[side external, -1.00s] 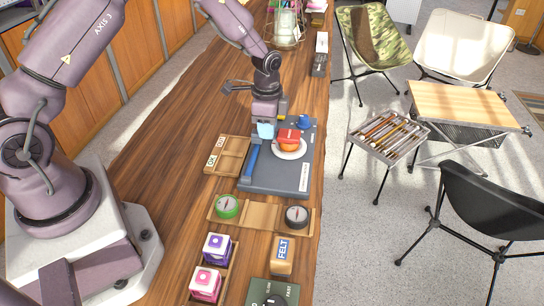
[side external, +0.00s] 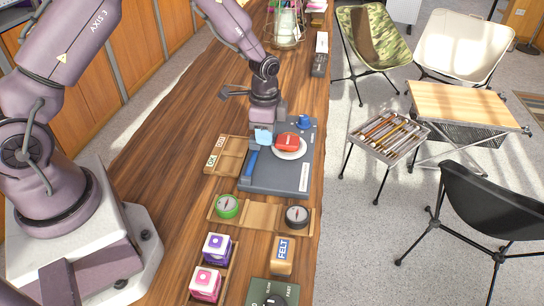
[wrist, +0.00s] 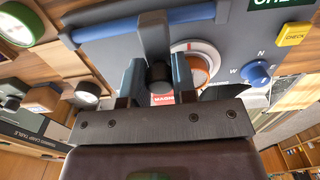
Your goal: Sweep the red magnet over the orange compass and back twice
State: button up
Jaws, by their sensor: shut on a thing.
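In the wrist view a red label (wrist: 163,98) shows between the fingers below a dark round knob. The orange compass (wrist: 200,68) lies in the white ring, partly visible in the wrist view.
A blue bar (side external: 250,162) edges the board; a blue knob (side external: 303,122) and yellow CHECK button (wrist: 292,34) are near the compass. A wooden tray (side external: 213,168) is left.

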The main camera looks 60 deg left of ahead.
jog(key=shift+s+d, duration=2.4)
jog(key=shift+d, duration=0.25)
jog(key=o, duration=0.8)
jog(key=shift+a, duration=0.1)
jog(key=shift+r, duration=3.5)
